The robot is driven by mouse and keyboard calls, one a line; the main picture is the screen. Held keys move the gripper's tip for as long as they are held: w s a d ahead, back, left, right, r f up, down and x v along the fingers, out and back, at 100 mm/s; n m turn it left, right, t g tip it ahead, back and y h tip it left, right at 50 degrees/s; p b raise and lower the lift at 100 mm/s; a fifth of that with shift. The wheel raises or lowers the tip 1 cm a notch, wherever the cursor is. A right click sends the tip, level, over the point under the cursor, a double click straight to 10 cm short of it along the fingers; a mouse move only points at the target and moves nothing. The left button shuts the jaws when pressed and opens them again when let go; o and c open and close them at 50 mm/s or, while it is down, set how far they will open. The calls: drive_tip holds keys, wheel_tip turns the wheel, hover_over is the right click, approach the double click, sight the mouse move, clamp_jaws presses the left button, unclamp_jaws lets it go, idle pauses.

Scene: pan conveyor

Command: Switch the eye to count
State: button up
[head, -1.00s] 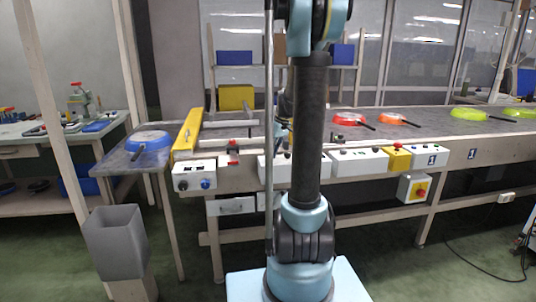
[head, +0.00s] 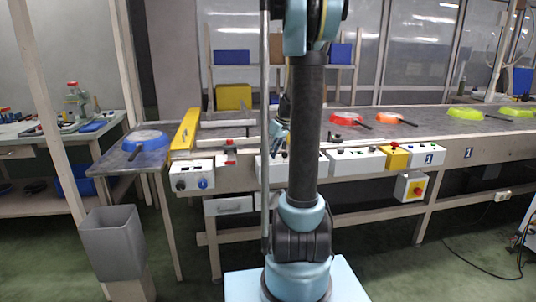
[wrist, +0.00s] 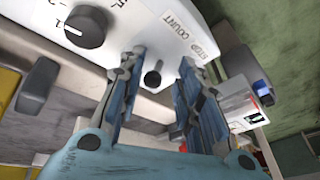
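A white control box fills the top of the wrist view (wrist: 125,22). On it, a small black toggle lever (wrist: 153,77) stands beside the printed words STOP and COUNT. My gripper (wrist: 162,82) is open, with one blue finger on each side of the lever and a gap to both. Which word the lever points to I cannot tell. In the head view my gripper (head: 278,134) shows just left of my dark arm column, over the white box (head: 268,168), which the column partly hides.
A black knob with a white mark (wrist: 86,27) sits left of the lever. A separate white box (head: 192,175) and a yellow bar (head: 185,130) stand left. Red (head: 344,118), orange (head: 388,118) and green (head: 466,114) pans lie on the conveyor. A blue pan (head: 147,138) is at left.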

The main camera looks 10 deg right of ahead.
drive_tip(key=shift+r, duration=0.1)
drive_tip(key=v, duration=1.1)
drive_tip(key=shift+r, duration=0.3)
drive_tip(key=shift+d, duration=0.1)
drive_tip(key=s+a+f+m+h, duration=0.1)
drive_tip(key=s+a+f+m, duration=0.1)
drive_tip(key=s+f, duration=0.4)
drive_tip(key=s+a+f+m+h, duration=0.1)
drive_tip(key=s+f, duration=0.4)
drive_tip(key=s, duration=1)
drive_tip(key=s+a+f+m+h, duration=0.1)
drive_tip(key=s+a+f+m, duration=0.2)
drive_tip(key=s+f, duration=0.3)
drive_tip(key=s, duration=0.5)
drive_tip(key=shift+a+f+h, duration=0.25)
drive_tip(key=shift+f+h, duration=0.15)
